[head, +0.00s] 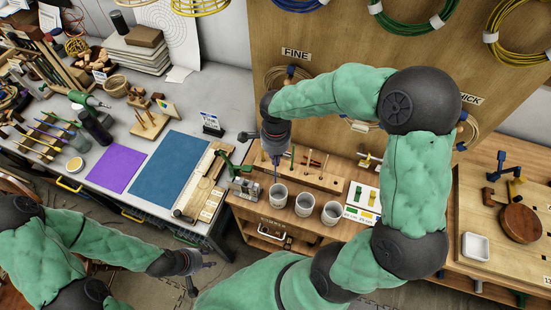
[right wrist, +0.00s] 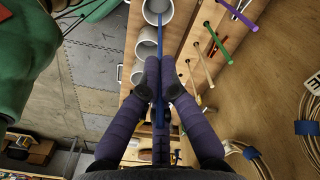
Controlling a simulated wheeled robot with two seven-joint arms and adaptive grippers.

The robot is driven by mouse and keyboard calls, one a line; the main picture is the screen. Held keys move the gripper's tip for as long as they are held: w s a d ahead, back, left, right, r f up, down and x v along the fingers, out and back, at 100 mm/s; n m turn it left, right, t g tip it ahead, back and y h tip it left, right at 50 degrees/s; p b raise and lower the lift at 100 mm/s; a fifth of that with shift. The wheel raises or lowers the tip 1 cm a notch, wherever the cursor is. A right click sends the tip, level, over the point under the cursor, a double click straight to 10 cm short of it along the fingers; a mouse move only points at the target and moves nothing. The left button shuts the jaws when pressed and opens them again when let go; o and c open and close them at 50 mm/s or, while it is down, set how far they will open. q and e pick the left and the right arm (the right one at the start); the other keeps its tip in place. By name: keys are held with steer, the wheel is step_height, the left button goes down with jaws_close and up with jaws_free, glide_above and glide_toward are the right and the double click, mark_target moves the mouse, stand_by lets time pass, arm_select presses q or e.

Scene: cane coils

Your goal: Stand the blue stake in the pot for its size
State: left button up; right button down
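The blue stake (right wrist: 160,38) is held in my right gripper (right wrist: 160,70), which is shut on it; the stake points away from the fingers. In the head view my right gripper (head: 276,150) is above the left pot, and the stake's lower part (head: 276,176) hangs near that pot's rim. Three grey pots stand in a row: left pot (head: 278,197), middle pot (head: 304,206), right pot (head: 331,214). In the right wrist view the stake's far end overlaps the opening of the top pot (right wrist: 157,8); whether it is inside is unclear. My left gripper (head: 200,276) is open and empty, low at the left.
A wooden rack (head: 318,173) with several coloured stakes stands just behind the pots. A card with coloured bars (head: 362,199) lies right of them. A green device (head: 240,183) is close on the left. Cane coils hang on the board (head: 340,40) behind.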

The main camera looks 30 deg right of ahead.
step_height(320, 180, down, 6)
steer(key=b, duration=0.5)
steer(key=shift+b, duration=0.45)
stand_by(0.7)
steer(key=shift+f+b, duration=4.45)
steer(key=shift+f, duration=0.55)
steer(key=c, duration=1.9)
jaws_free()
steer(key=shift+f, duration=0.1)
steer(key=o, duration=0.5)
steer(key=shift+o, duration=0.2)
